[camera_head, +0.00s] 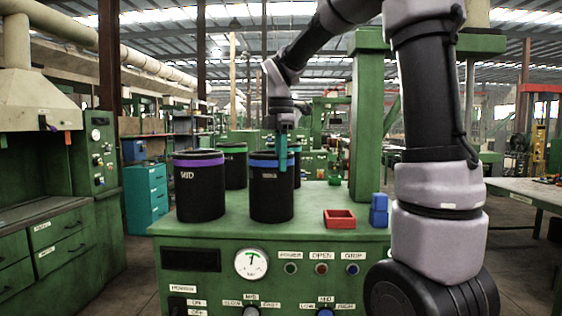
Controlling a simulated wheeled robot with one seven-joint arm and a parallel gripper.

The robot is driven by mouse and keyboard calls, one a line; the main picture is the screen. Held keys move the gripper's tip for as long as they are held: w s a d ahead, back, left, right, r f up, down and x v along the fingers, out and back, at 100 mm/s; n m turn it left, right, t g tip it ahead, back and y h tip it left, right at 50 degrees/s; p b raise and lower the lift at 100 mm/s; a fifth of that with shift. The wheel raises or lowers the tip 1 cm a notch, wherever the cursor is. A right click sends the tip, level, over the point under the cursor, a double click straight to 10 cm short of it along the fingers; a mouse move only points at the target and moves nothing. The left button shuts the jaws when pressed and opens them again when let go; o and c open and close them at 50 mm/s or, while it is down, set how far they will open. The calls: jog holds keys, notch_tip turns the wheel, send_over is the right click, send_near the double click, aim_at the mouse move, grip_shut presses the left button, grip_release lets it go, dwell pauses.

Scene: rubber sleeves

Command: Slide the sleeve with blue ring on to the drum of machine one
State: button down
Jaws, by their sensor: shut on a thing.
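The sleeve with the blue ring (270,199) is a black cylinder standing upright on the green machine top (335,195), with its blue band near the rim. My gripper (283,165) points down at the right part of this sleeve's rim. Its teal fingers are shut on the sleeve wall. I cannot make out the drum of machine one, nor a label naming that machine.
A black sleeve with a purple ring (199,193) and the word MID stands at the left. A green-ringed sleeve (235,168) stands behind. Another dark sleeve (296,163) is partly hidden.

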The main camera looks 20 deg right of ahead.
jog(key=shift+r, duration=3.55)
